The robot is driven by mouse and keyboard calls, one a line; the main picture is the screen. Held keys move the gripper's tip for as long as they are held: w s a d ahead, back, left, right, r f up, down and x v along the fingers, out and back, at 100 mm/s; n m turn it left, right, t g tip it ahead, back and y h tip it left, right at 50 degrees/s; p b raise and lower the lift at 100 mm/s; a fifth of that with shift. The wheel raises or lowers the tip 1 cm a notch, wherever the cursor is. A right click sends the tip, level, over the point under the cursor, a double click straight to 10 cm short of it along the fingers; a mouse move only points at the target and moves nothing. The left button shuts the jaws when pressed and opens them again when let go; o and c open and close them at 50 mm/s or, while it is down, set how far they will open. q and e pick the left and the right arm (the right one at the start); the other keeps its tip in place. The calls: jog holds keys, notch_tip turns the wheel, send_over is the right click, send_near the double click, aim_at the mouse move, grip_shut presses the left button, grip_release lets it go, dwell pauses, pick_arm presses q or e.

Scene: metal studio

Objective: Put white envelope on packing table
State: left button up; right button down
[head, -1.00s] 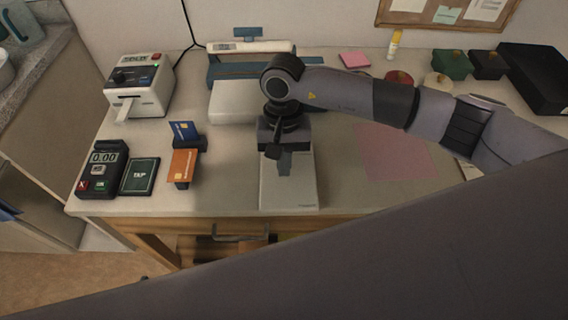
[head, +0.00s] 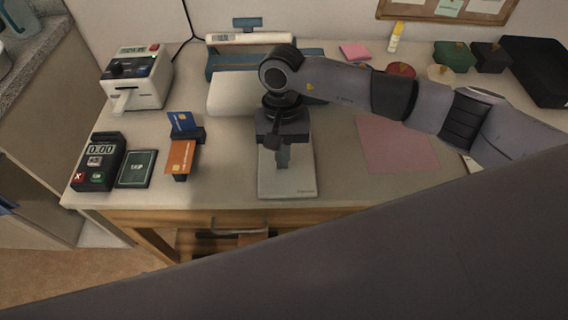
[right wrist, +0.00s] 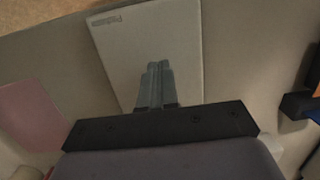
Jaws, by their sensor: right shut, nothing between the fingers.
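A pale, flat rectangular thing (head: 287,186) with small print at one corner lies on the table (head: 226,178) near its front edge. I cannot tell whether it is the white envelope. It also shows in the right wrist view (right wrist: 187,45). My right gripper (head: 282,163) is shut and empty, pointing down over this flat thing. In the right wrist view its fingertips (right wrist: 158,65) are together in front of the pale surface; I cannot tell whether they touch it. A whitish piece (head: 472,163) shows at the right, mostly hidden by my right arm. My left gripper is out of view.
A card terminal (head: 99,160), a dark green pad (head: 137,168) and cards on a stand (head: 181,157) are at the left, with a label printer (head: 137,76) behind. A blue-and-white device (head: 235,65) stands at the back. A pink mat (head: 396,144) lies to the right.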

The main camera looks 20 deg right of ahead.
jog(key=shift+w+d+f+b, duration=0.55)
jog(key=shift+w+f, duration=0.1)
jog(key=shift+w, duration=0.2)
jog(key=shift+w+d+r, duration=0.1)
jog(key=shift+w+r, duration=0.05)
jog(key=shift+w, duration=0.1)
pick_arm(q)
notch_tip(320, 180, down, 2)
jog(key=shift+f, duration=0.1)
pick_arm(e)
jog(key=shift+r, duration=0.15)
jog(key=shift+w+r, duration=0.15)
jog(key=shift+r, duration=0.4)
jog(key=r, duration=0.3)
jog(key=w+r, duration=0.1)
jog(key=r, duration=0.1)
jog(key=shift+d+r+b, duration=0.1)
jog(key=shift+r+b, duration=0.2)
jog(key=shift+r, duration=0.05)
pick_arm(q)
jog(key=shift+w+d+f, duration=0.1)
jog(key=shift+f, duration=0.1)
pick_arm(e)
jog(key=shift+r, duration=0.5)
